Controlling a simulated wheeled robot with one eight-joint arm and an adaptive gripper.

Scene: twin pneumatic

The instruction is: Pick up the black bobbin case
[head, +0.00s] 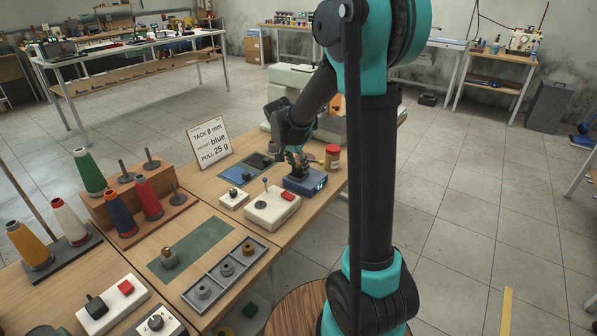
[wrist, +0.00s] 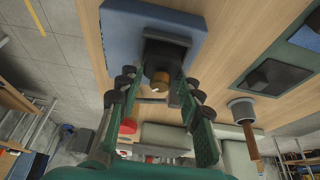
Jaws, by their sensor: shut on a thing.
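My gripper (head: 295,160) is low over a blue box (head: 304,182) on the bench; the box also shows in the wrist view (wrist: 150,25). In the wrist view my green-padded fingers (wrist: 160,82) stand on either side of a dark piece with a brass-coloured round part (wrist: 160,79). This dark piece, which looks like the black bobbin case (wrist: 166,50), is at the edge of the blue box. The gripper is shut on it. In the head view the fingers mostly hide it. I cannot tell whether it still touches the box.
A red-capped jar (head: 332,157) stands close to the right of my gripper. A white box with a red button (head: 273,207) is in front. A compartment tray (head: 226,280) holds round metal parts nearer the front.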

